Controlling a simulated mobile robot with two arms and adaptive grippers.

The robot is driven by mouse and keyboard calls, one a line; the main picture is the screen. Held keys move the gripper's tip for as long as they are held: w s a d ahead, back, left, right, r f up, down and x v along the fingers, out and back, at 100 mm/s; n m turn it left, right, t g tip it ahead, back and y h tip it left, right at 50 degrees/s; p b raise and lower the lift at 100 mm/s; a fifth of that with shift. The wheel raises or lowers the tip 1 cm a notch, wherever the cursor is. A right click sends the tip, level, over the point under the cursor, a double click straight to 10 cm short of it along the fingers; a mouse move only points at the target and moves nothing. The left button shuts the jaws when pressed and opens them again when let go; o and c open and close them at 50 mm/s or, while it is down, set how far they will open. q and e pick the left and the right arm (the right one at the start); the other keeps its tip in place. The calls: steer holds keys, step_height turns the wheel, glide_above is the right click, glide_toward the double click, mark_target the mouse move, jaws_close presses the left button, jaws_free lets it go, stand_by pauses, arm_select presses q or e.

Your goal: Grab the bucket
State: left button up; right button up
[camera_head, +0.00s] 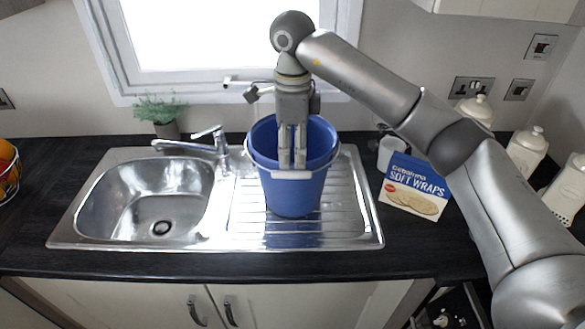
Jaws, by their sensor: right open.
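A blue bucket (294,196) stands upright on the ribbed drainboard of the steel sink, at the middle of the head view. A pale handle runs across its near side just below the rim. My right gripper (292,160) points straight down at the bucket, its two fingers in front of the bucket's inside, with tips near the front rim. The fingers are open with a narrow gap. I cannot tell whether they straddle the near wall or touch it. My left gripper is not in view.
The steel sink (84,217) has an empty basin on the left and a tap (219,140) behind. A small plant (160,112) stands by the window. A Soft Wraps box (414,186), a white mug (390,153) and white canisters (526,151) are right. A fruit basket is far left.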

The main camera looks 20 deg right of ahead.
mark_target(292, 170)
steer(key=f+p, duration=0.2)
steer(key=shift+w+f, duration=0.2)
steer(key=shift+f, duration=0.1)
step_height(292, 170, down, 2)
steer(key=shift+f+p, duration=0.1)
steer(key=shift+p, duration=0.4)
steer(key=shift+f, duration=0.35)
steer(key=shift+c, duration=0.6)
steer(key=c, duration=1)
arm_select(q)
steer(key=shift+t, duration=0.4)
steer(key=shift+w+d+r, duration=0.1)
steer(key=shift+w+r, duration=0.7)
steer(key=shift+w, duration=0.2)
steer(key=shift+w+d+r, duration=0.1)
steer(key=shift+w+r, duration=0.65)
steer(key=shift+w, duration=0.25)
arm_select(e)
jaws_close()
